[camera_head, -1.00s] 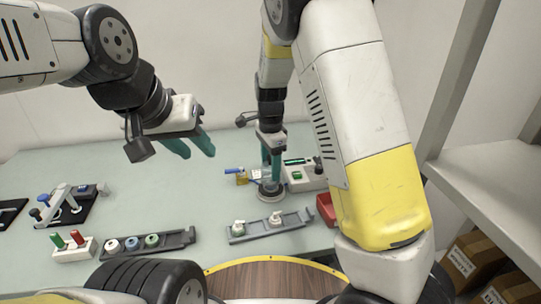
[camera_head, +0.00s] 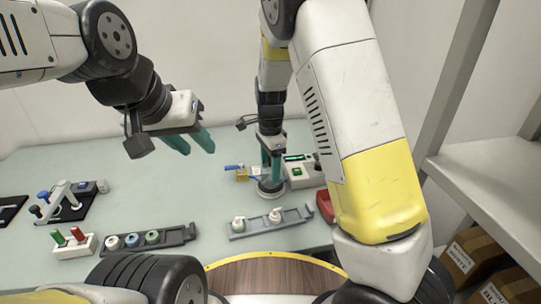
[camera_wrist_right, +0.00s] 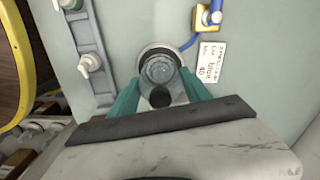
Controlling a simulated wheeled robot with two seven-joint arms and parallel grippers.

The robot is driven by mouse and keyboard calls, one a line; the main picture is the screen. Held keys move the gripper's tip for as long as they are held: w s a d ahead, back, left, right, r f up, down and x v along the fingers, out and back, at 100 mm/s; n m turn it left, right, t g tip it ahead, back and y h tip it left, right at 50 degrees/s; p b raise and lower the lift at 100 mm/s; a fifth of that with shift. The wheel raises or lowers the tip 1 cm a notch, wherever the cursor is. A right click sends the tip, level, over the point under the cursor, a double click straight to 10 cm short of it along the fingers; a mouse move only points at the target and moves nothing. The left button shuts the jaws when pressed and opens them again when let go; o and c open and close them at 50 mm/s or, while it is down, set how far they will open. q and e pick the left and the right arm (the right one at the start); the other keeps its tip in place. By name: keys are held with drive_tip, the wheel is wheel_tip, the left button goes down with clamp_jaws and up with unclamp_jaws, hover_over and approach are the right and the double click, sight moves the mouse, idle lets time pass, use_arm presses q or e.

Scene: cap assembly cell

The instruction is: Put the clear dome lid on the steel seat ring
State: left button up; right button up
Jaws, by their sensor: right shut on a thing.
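My right gripper (camera_head: 271,172) points down over the steel seat ring (camera_head: 270,196) on the table. In the right wrist view, its teal fingers are shut on the clear dome lid (camera_wrist_right: 160,69), which sits between the fingertips. The lid appears centred within the seat ring (camera_wrist_right: 158,48); whether it rests on it or hangs just above, I cannot tell. A black round knob (camera_wrist_right: 160,97) shows at the near side of the lid. My left gripper (camera_head: 200,152) is open and empty, high above the table's left half.
A grey rack with white pump tops (camera_head: 270,222) lies in front of the ring. A device with a green button (camera_head: 299,172) and a red bin (camera_head: 325,206) stand to the right. A yellow padlock-like piece (camera_head: 241,175) and a printed tag (camera_wrist_right: 209,62) lie close to the ring.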

drive_tip(key=shift+f, duration=0.2)
drive_tip(key=shift+f, duration=0.25)
idle(0.6)
drive_tip(key=o, duration=1.4)
drive_tip(key=shift+r, duration=3.5)
